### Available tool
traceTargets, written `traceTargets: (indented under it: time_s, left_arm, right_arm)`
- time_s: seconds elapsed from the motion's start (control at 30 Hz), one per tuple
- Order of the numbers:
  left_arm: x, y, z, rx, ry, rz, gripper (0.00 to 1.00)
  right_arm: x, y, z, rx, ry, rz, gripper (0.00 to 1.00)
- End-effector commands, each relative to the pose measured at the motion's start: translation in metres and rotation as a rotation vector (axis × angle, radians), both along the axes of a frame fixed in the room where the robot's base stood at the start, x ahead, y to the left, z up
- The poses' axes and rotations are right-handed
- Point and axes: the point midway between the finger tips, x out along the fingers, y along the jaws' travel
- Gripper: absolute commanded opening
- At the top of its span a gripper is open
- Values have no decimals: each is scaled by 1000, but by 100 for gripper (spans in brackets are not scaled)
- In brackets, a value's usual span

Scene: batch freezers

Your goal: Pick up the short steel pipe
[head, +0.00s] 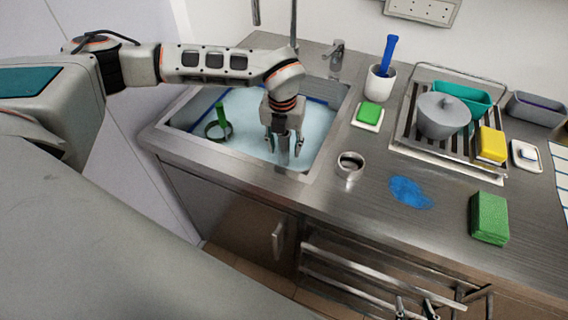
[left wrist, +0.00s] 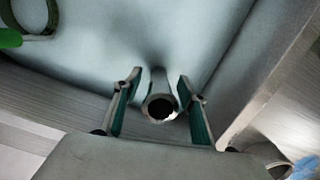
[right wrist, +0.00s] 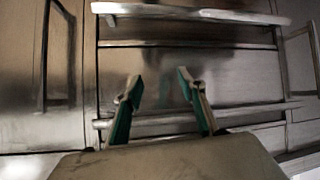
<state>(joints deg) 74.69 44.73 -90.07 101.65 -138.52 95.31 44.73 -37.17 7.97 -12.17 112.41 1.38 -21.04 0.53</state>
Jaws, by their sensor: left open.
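The short steel pipe (head: 284,150) stands upright in the sink, its open end facing up. In the left wrist view the pipe (left wrist: 160,105) shows its round mouth between the two fingers. My left gripper (head: 284,147) points down into the sink, open around the pipe, with a gap to each finger. The same gripper also shows in the left wrist view (left wrist: 157,90). My right gripper (head: 416,309) is low in front of the counter, open and empty; it faces a cabinet front with bar handles in the right wrist view (right wrist: 159,80).
The sink (head: 187,108) also holds a green-handled ring tool (head: 222,118). A steel ring (head: 350,165) stands on the counter right of the sink. Further right are a blue patch (head: 410,192), a green sponge block (head: 489,218) and a drying rack (head: 459,166). The front counter has free room.

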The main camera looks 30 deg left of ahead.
Motion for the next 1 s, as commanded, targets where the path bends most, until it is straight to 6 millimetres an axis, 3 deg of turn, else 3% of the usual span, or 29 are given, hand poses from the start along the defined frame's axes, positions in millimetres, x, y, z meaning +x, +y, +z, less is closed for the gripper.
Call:
traceTargets:
  time_s: [0.13, 0.37, 0.4, 0.53, 1.0]
  left_arm:
    - [1, 0, -14, 0, 1, 1, 41]
    - [2, 0, -16, -1, 0, 1, 41]
    - [2, 0, -16, -1, 0, 1, 39]
    - [2, 1, -15, -1, 0, 1, 5]
    - [3, 0, -10, -2, -2, 1, 4]
  right_arm:
    - [0, 0, 1, 0, 0, 0, 40]
    - [0, 0, 1, 0, -1, 0, 40]
    - [0, 0, 1, 0, -1, 0, 40]
    - [0, 0, 1, 1, -1, 1, 40]
    - [0, 0, 1, 0, -1, 0, 40]
